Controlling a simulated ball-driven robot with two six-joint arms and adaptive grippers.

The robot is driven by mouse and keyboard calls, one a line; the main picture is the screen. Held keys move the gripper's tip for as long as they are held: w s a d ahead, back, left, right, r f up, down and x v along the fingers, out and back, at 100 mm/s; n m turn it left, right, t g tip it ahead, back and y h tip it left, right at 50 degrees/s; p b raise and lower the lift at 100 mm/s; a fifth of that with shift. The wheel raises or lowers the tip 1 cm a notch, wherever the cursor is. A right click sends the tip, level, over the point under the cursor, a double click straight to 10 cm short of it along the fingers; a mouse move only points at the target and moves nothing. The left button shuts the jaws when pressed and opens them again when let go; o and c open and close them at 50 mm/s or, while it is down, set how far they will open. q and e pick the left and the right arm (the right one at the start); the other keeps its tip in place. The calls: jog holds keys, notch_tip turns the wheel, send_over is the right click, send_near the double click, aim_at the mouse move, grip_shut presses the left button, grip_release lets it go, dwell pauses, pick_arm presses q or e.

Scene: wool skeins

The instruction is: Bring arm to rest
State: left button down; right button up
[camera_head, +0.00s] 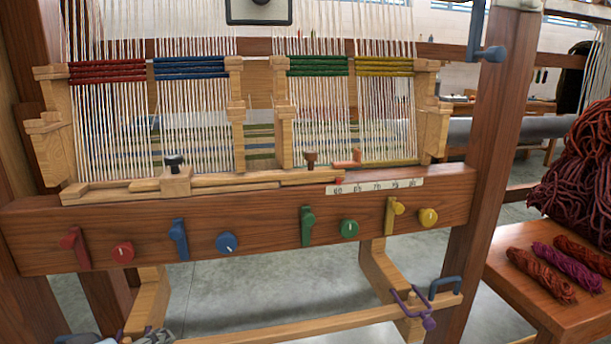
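My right gripper is not in view.
A wooden loom fills the view. Its front beam (270,218) carries coloured levers and round knobs. A lower bar (290,328) has a purple hook (428,312) at right. Wool skeins (541,275) lie on a wooden table (515,292) at right.

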pick_arm(q)
jog(key=s+a+r+m+g+y, duration=0.1)
jog(key=s+a+m+g+y, duration=0.2)
jog(key=s, duration=0.8)
jog(key=s+a+m+g+y, duration=0.1)
jog(key=s+a+m+g, duration=0.1)
jog(key=s+m+g, duration=0.6)
jog(key=s+a+f+n, duration=0.1)
jog(key=s+a+f, duration=0.15)
jog(key=f, duration=1.15)
jog(key=s+a+f+n, duration=0.15)
jog(key=s+f, duration=0.25)
jog(key=f, duration=1)
jog(key=s+f, duration=1.3)
jog(key=s, duration=0.4)
jog(key=shift+s+f, duration=0.25)
jog(key=shift+f, duration=0.05)
jog(key=c, duration=2)
grip_release()
